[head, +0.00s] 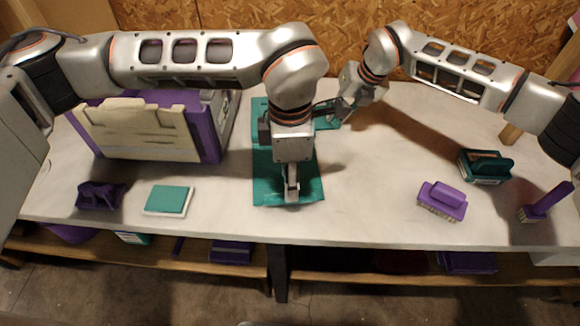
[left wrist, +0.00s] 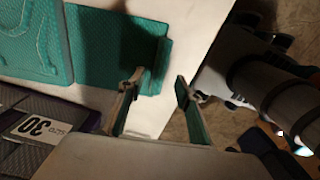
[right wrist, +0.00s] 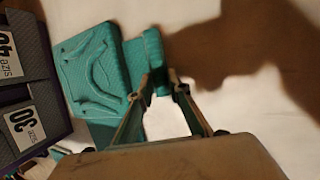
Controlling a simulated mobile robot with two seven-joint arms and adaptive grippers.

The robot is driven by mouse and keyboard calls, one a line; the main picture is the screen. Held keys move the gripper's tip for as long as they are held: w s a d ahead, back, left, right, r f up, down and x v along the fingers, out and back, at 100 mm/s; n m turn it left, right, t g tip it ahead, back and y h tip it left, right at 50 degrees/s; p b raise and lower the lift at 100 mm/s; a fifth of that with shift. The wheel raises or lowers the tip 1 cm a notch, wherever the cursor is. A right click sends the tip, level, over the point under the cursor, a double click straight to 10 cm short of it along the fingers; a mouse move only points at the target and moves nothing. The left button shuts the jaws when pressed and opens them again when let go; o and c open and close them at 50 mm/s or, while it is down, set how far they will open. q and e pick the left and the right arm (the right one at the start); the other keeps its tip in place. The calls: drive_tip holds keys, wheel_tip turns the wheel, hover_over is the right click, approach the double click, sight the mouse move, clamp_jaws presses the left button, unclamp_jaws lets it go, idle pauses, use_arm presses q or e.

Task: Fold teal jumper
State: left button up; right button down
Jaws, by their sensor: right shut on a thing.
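The teal jumper (head: 270,180) lies flat on the table, reaching close to its front edge. Part of it is hidden under my left arm. It also shows in the left wrist view (left wrist: 105,50) and, with a raised layer, in the right wrist view (right wrist: 95,72). My left gripper (head: 292,196) points down over the jumper's near part. In the left wrist view its fingers (left wrist: 157,88) are apart, with bare table between them, one finger by the jumper's edge. My right gripper (head: 328,110) is at the jumper's far part, shut on a teal strip of it (right wrist: 158,78).
A purple and cream box (head: 140,130) with labelled grey boxes (right wrist: 20,110) stands left. A teal-topped pad (head: 168,200) and a dark purple item (head: 100,195) lie front left. Brushes, purple (head: 442,200) and teal (head: 485,167), stand right. The table between is clear.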

use_arm(q)
drive_tip(key=shift+f, duration=2.65)
drive_tip(key=c, duration=0.9)
